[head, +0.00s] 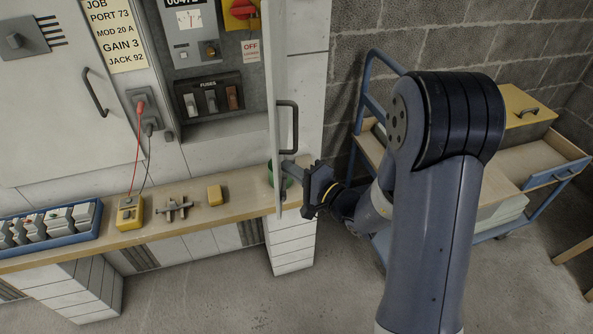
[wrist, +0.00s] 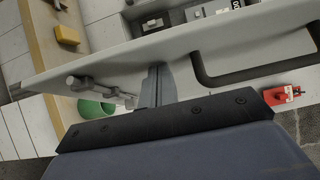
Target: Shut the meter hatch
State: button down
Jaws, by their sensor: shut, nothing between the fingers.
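The meter hatch (head: 273,90) is a pale grey panel standing open, seen almost edge-on at the right of the meter recess (head: 222,120). Its dark bar handle (head: 290,127) is on the right-hand face. In the wrist view the hatch (wrist: 220,45) crosses the picture, with the handle (wrist: 250,76) at right. My gripper (head: 290,168) is shut and empty, on the handle side, below the handle near the panel's lower part. In the wrist view its fingertips (wrist: 155,75) are at the panel's face; I cannot tell whether they touch it.
A wooden ledge (head: 235,197) runs below the recess, holding a yellow meter (head: 130,213), a metal fitting (head: 174,208), a yellow block (head: 215,195) and a blue tray (head: 50,243). A green cup (head: 271,178) is partly hidden behind the hatch. A blue trolley (head: 367,95) stands right.

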jog(key=a+b, duration=0.3)
jog(key=a, duration=0.4)
jog(key=shift+w+b, duration=0.35)
jog(key=shift+b, duration=0.05)
jog(key=w+a+b, duration=0.2)
jog(key=a+b, duration=0.2)
jog(key=a, duration=0.2)
jog(key=shift+a, duration=0.25)
